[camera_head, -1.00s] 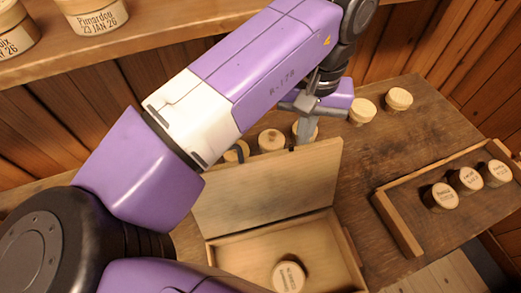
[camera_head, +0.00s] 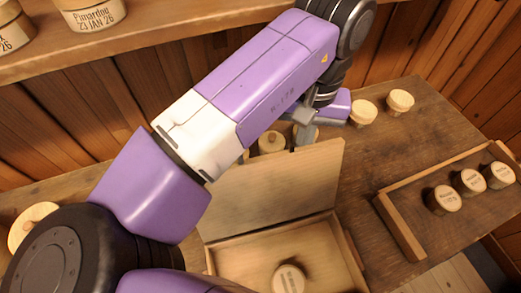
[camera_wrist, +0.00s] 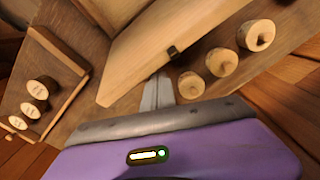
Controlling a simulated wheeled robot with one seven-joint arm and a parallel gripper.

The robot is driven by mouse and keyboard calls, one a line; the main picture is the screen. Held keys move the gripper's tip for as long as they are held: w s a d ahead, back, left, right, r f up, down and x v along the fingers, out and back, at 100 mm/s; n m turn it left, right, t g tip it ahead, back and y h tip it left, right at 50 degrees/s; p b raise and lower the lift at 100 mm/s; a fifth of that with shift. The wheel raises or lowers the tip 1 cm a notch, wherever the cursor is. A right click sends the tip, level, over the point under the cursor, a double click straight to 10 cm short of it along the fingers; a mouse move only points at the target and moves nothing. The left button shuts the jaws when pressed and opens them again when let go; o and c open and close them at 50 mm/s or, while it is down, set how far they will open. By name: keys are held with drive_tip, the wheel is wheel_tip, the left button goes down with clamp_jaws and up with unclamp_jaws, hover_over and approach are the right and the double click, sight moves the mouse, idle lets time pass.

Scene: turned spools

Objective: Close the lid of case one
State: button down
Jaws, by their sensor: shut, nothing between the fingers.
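The wooden case (camera_head: 352,262) stands open on the bench, and its lid (camera_head: 275,190) stands up at the back, tilted a little backward. One spool (camera_head: 289,278) with a printed label sits inside the case. I see no number on the case. My gripper (camera_head: 304,133) is behind the lid near its upper right edge, its tips partly hidden by the lid. In the wrist view my gripper (camera_wrist: 158,92) is shut and empty, its fingertips close to the lid's back (camera_wrist: 160,40). I cannot tell whether they touch. A small dark catch (camera_wrist: 172,51) is on the lid's edge.
Several turned spools stand behind the lid, including one (camera_head: 271,142) and two at the back right (camera_head: 400,101). An open tray (camera_head: 398,226) with three labelled spools (camera_head: 471,181) is at the right. A shelf (camera_head: 150,45) with labelled containers runs above.

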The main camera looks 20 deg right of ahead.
drive_tip(key=shift+s, duration=0.15)
drive_tip(key=s+p, duration=0.1)
drive_tip(key=s, duration=0.8)
drive_tip(key=shift+a+p, duration=0.3)
drive_tip(key=shift+a, duration=0.15)
idle(1.3)
drive_tip(key=shift+s, duration=0.1)
idle(0.7)
wheel_tip(320, 180, up, 8)
drive_tip(key=p, duration=0.7)
drive_tip(key=shift+p, duration=0.3)
drive_tip(key=shift+s, duration=0.1)
idle(0.3)
